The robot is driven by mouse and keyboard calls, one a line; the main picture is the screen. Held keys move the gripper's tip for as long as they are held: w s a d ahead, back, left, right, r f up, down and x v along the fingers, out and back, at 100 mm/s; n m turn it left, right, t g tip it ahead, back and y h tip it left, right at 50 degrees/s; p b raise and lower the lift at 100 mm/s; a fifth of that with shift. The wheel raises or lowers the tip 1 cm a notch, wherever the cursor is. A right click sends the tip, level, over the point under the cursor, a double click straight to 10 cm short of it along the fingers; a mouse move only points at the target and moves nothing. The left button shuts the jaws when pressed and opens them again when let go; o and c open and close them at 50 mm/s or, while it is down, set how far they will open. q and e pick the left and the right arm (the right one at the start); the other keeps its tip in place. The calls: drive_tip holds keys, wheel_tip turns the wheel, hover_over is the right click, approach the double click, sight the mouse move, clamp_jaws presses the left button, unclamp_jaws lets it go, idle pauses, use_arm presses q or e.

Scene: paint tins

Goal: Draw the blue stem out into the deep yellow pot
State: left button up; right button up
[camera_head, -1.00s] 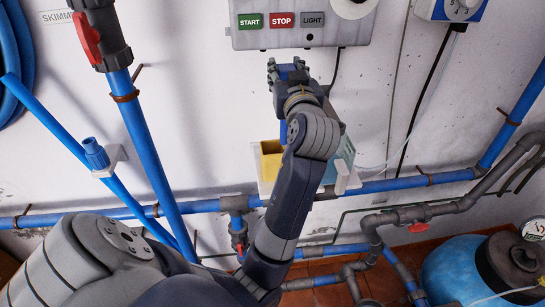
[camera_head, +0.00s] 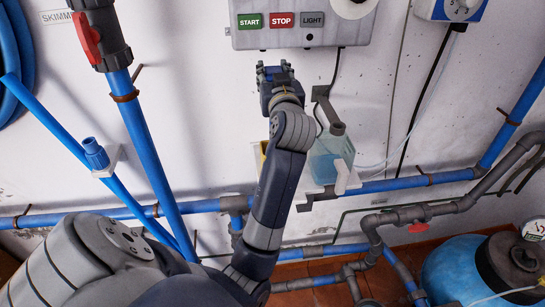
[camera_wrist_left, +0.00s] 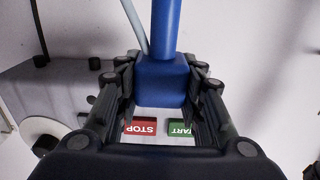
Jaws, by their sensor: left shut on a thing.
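My left gripper (camera_head: 275,72) is in front of the wall, just below the control box. In the left wrist view its fingers (camera_wrist_left: 163,95) are shut on the square blue block of the blue stem (camera_wrist_left: 165,78). The stem's round shaft runs from the block to the top of that view, and its far end is out of view. In the head view my arm and gripper hide the stem. The deep yellow pot (camera_head: 264,150) stands on a small white shelf below the gripper, and my forearm covers most of it. My right gripper is not in view.
A translucent blue bottle (camera_head: 331,155) stands on the white shelf, right of my forearm. A grey bracket (camera_head: 324,97) is on the wall above it. The control box (camera_head: 300,22) with START and STOP labels is close above the gripper. Blue pipes (camera_head: 215,205) cross the wall below.

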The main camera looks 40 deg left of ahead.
use_arm(q)
wheel_tip(320, 180, down, 12)
drive_tip(key=b, duration=0.9)
drive_tip(key=shift+s+r+b, duration=0.15)
drive_tip(key=shift+r+b, duration=0.05)
drive_tip(key=shift+b, duration=0.2)
drive_tip(key=shift+f+b, duration=0.55)
drive_tip(key=shift+f, duration=0.1)
drive_tip(key=o, duration=1.3)
drive_tip(key=shift+c, duration=0.2)
drive_tip(key=shift+r, duration=0.1)
wheel_tip(320, 180, up, 10)
drive_tip(key=shift+f, duration=0.1)
